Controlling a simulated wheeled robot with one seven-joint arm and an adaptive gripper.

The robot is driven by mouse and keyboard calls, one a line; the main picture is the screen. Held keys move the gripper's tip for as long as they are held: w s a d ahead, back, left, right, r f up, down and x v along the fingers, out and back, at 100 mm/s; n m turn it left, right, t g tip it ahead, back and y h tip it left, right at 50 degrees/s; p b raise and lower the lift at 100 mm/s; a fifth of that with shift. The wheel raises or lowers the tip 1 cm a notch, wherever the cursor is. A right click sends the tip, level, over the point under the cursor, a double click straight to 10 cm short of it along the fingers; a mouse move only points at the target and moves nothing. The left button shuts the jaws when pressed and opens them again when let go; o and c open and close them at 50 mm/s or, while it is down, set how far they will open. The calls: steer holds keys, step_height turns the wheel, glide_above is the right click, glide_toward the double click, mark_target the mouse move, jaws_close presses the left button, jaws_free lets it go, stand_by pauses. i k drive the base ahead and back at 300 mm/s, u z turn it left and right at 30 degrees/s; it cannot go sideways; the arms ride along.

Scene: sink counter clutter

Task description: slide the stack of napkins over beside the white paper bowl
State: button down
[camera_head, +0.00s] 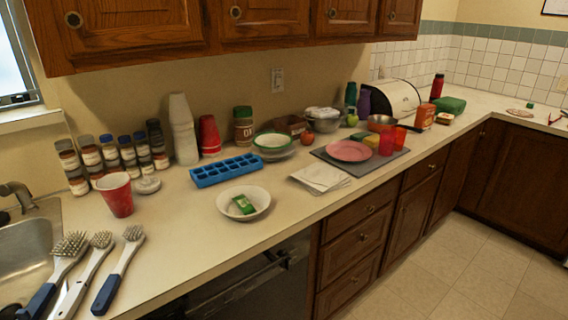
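The stack of napkins (321,178) lies flat on the counter, white and slightly fanned, close to the front edge. The white paper bowl (261,207) stands to its left, with a stretch of bare counter between them. A small green packet (243,204) lies in the bowl. The right side of the napkins is close to the grey mat; I cannot tell whether they touch. My gripper is not in view.
A blue ice tray (226,170) lies behind the bowl. A grey mat (377,169) with a pink plate (349,151) is right of the napkins. A red cup (115,194) and several brushes (118,270) are at the left by the sink (26,246). The front counter between bowl and brushes is clear.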

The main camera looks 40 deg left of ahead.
mark_target(318, 179)
steer(key=u, duration=1)
steer(key=i, duration=0.2)
